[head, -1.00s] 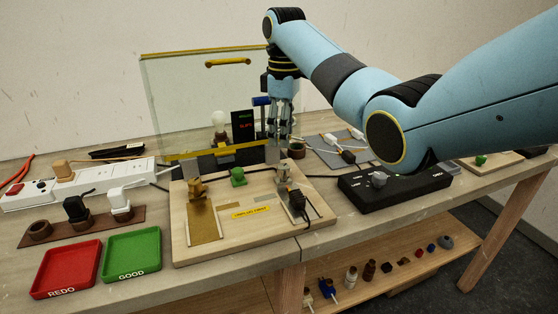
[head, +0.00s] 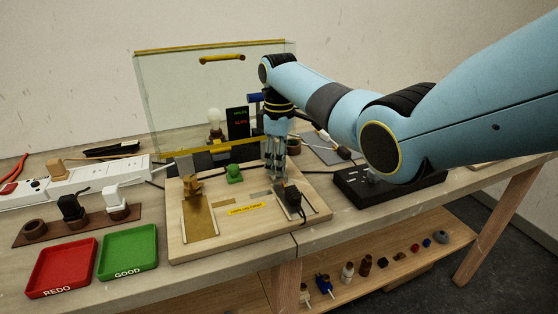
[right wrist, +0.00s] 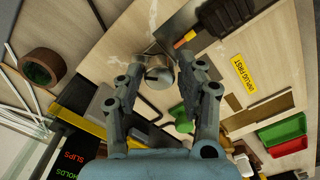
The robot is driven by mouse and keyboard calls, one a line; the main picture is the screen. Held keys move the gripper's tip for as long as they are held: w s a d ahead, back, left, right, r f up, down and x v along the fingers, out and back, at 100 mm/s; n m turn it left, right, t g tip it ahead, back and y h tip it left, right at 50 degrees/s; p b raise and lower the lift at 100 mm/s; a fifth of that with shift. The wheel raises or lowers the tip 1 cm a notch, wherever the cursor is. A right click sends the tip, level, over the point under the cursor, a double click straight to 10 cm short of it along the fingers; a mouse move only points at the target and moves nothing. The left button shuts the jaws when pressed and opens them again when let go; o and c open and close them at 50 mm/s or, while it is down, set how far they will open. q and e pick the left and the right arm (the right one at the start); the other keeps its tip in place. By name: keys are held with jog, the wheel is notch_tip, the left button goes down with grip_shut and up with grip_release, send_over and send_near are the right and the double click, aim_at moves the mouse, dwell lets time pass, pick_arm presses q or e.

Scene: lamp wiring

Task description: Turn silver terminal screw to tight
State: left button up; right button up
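The silver terminal screw (right wrist: 158,75) shows in the right wrist view as a round metal head with a slot, on the pale wooden board. My right gripper (right wrist: 162,62) is open, with one finger on each side of the screw; I cannot tell if either finger touches it. In the head view my right gripper (head: 276,179) points down at the right part of the wooden board (head: 240,235) and hides most of the silver terminal. A brass terminal (head: 192,187) stands on the board's left part. My left gripper is not in view.
A black plug (head: 292,197) sits beside my right gripper on the board. A clear panel with yellow edges (head: 180,95) stands behind. Red (head: 62,268) and green (head: 128,252) trays lie front left. A black control box (head: 385,190) is at right.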

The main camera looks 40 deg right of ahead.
grip_shut()
